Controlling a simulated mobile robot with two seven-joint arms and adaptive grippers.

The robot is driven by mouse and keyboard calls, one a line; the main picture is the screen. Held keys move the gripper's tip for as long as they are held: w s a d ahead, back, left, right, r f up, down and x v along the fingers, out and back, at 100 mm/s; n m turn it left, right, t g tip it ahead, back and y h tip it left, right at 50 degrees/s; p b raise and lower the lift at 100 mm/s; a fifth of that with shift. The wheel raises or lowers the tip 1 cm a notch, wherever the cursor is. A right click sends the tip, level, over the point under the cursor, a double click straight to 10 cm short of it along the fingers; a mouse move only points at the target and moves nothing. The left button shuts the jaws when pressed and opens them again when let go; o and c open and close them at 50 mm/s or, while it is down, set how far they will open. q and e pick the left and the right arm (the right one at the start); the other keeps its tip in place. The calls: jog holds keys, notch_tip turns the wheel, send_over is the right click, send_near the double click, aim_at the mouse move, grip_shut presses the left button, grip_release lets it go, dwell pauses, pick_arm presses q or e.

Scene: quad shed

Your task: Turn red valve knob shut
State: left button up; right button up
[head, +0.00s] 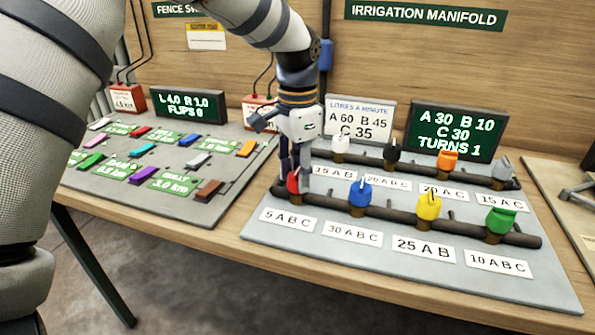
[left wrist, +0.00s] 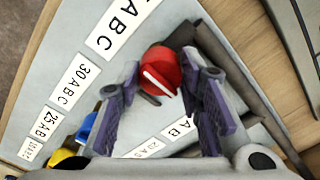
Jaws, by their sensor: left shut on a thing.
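The red valve knob (head: 293,183) sits at the left end of the front pipe on the manifold board, above the label "5 ABC". Only part of it shows in the head view, behind my fingers. My left gripper (head: 290,172) points down over it and is shut on it. In the left wrist view the red knob (left wrist: 161,71) shows between the purple-padded fingers of my gripper (left wrist: 168,92), with a white line across its top. My right gripper is not in view.
Blue (head: 360,193), yellow (head: 428,206) and green (head: 501,221) knobs follow along the front pipe. Black, orange and grey knobs stand on the back pipe. A display (head: 453,132) reads "A 30 B 10 C 30 TURNS 1". A switch board (head: 205,213) lies left.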

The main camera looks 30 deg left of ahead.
aim_at(297, 171)
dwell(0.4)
pick_arm(q)
jog(key=o, duration=1.2)
notch_tip(297, 171, up, 12)
